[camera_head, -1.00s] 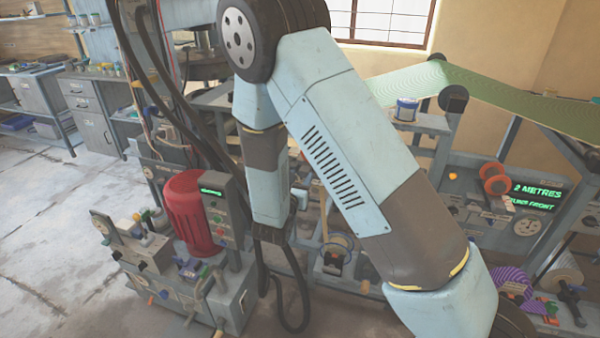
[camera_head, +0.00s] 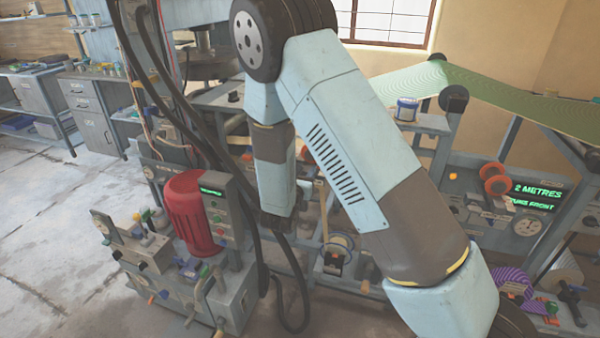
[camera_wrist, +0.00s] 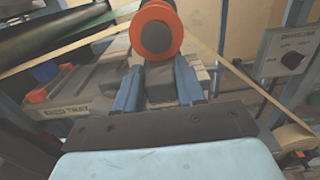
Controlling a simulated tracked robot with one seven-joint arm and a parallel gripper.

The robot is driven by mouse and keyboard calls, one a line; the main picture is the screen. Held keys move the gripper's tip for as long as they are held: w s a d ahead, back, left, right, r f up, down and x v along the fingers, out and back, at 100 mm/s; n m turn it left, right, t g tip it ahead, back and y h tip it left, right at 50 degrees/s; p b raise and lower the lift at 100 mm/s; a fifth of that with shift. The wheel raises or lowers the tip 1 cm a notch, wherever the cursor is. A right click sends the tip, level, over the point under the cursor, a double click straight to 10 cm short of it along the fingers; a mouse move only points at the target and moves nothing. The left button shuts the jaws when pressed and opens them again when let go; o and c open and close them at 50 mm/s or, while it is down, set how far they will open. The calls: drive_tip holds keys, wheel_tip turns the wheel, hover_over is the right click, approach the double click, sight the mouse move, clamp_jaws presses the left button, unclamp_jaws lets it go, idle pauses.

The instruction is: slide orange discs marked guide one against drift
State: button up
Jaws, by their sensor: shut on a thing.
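The orange discs (camera_wrist: 155,32) stand at the top middle of the wrist view, one behind the other on a common axle. They seem to sit above a dark grey block (camera_wrist: 160,84). My gripper (camera_wrist: 157,75) has its two blue fingers on either side of this block and is shut on it, just below the discs. A pale strip passes by the discs, running to the left and down to the right. In the head view orange discs (camera_head: 496,182) show at the right, beside a green-lit display (camera_head: 537,195). My gripper is hidden there behind my arm.
In the wrist view a grey panel with a dark knob (camera_wrist: 293,60) stands close at the right. A labelled tray (camera_wrist: 66,108) lies at the left. In the head view a green web (camera_head: 480,85) spans the back, and a red motor (camera_head: 192,213) stands at left.

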drive_tip(key=shift+a, duration=0.15)
clamp_jaws()
drive_tip(key=shift+w, duration=0.1)
drive_tip(key=shift+x, duration=0.9)
drive_tip(key=o, duration=0.6)
unclamp_jaws()
drive_tip(key=shift+r, duration=0.1)
drive_tip(key=v, duration=1.4)
